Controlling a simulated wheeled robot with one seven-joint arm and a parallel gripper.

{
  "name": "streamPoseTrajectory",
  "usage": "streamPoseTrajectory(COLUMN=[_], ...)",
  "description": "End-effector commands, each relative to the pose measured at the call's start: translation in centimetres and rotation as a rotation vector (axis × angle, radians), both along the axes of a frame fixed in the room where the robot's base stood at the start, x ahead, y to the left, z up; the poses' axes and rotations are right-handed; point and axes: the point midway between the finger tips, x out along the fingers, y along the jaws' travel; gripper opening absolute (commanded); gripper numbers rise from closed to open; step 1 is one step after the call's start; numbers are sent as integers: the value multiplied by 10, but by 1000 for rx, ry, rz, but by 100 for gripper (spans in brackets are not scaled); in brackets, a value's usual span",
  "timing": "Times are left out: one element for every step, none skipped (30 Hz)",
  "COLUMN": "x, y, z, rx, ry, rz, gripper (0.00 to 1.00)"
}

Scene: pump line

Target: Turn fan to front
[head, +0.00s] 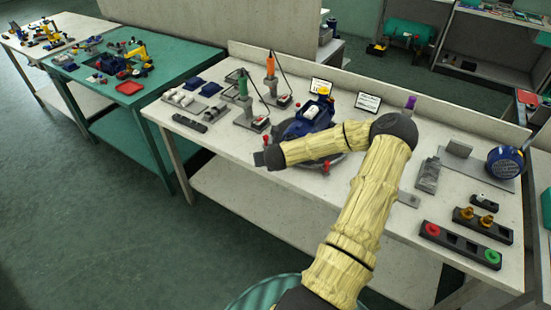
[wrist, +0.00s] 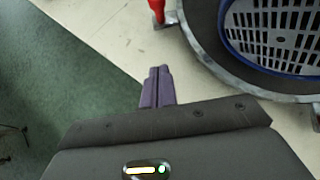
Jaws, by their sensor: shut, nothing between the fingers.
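The fan is a blue motor-like body (head: 304,122) on a round grey plate, partly hidden behind my arm in the head view. In the wrist view its slotted grille with a blue rim (wrist: 275,35) shows at the top right, above the grey round plate (wrist: 208,50). A red peg or handle (wrist: 164,12) stands at the plate's edge; a red piece also shows by my forearm in the head view (head: 326,166). My gripper (wrist: 158,87) is shut and empty, over the table's front edge, left of the plate and apart from it. It also shows in the head view (head: 262,158).
Small signs (head: 368,102) stand at the back. A button strip (head: 460,244) and a blue gauge (head: 504,162) are at right. Floor is open in front.

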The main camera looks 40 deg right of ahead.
Motion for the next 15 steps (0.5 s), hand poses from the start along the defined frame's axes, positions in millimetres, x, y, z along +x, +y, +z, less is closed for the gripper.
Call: streamPoseTrajectory(x=[-7,-12,-18,-23,-27,-33,-37,-40,-44,-46,-48,-50,-51,-52,-53], y=[2,2,3,3,3,3,3,4,5,5,6,7,8,8,8], z=[7,12,17,22,26,31,34,37,42,44,46,48,49,50,50], rx=[-2,-3,-3,-3,-3,-3,-3,-3,-2,-2,-1,-1,0,0,1], ry=[0,-1,0,-1,0,1,1,0,0,0,0,1,1,1,1], rz=[1,-1,-6,-8,-11,-15,-17,-18,-21,-21,-21,-21,-22,-22,-22], gripper=[0,0,0,0,0,0,0,0,0,0,0,0,0,0,0])
